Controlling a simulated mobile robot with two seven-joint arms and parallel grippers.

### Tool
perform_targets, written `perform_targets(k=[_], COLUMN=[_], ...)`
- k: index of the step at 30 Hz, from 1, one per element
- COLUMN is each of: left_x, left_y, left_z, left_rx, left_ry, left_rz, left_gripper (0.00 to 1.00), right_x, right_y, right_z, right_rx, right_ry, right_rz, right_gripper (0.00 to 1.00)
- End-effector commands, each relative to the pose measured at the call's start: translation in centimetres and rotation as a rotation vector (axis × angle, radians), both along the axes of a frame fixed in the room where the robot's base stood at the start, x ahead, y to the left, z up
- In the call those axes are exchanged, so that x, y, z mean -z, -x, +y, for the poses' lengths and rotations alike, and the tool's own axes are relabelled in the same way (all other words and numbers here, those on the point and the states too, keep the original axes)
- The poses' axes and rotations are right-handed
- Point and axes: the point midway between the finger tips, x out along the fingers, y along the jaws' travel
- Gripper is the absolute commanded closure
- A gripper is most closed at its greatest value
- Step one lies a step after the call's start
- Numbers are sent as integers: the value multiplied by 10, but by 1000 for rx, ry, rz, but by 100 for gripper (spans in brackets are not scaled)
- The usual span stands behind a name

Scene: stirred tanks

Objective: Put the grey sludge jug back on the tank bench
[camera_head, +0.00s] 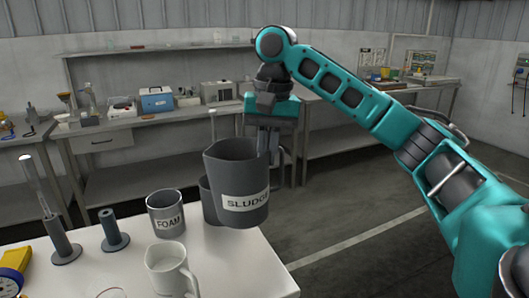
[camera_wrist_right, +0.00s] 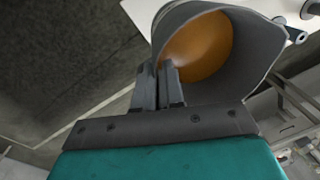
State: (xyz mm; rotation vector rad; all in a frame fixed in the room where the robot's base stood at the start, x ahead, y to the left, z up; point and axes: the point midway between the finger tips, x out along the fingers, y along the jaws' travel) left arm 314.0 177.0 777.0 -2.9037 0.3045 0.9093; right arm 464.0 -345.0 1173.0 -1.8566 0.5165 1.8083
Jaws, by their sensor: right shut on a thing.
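The grey sludge jug (camera_head: 238,185), labelled "SLUDGE", is near the far right edge of the white tank bench (camera_head: 225,265). It looks roughly upright in the head view; whether its base touches the bench I cannot tell. My right gripper (camera_head: 268,145) is shut on the jug's wall at the rim, from above. In the right wrist view, the fingers (camera_wrist_right: 170,85) are at the rim of the jug (camera_wrist_right: 255,65), and an orange-brown inside shows. My left gripper is not in view.
A grey "FOAM" cup (camera_head: 166,215), a white jug (camera_head: 170,270) and two grey posts stand on the bench. Another grey vessel (camera_head: 208,203) is partly hidden behind the sludge jug. A yellow tool (camera_head: 14,262) lies at left. Floor is open at right.

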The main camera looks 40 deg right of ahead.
Motion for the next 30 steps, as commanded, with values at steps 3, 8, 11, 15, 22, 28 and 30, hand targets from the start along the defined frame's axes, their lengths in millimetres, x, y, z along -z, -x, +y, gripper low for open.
perform_targets(k=[3,8,11,15,22,28,30], left_x=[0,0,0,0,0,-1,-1], left_y=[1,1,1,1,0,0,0], left_z=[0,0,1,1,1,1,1], left_rx=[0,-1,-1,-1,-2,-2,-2], left_ry=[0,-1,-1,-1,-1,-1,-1], left_rz=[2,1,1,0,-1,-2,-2], left_gripper=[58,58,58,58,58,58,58], right_x=[13,32,44,62,108,130,133], right_y=[0,0,0,0,0,-1,-1], right_z=[1,1,1,1,-1,0,0], right_rx=[-2,-2,-1,-1,3,1,2], right_ry=[-3,-4,-4,-5,0,-3,-2], right_rz=[-4,-4,-4,-4,-5,-8,-9], right_gripper=[100,100,100,100,100,100,100])
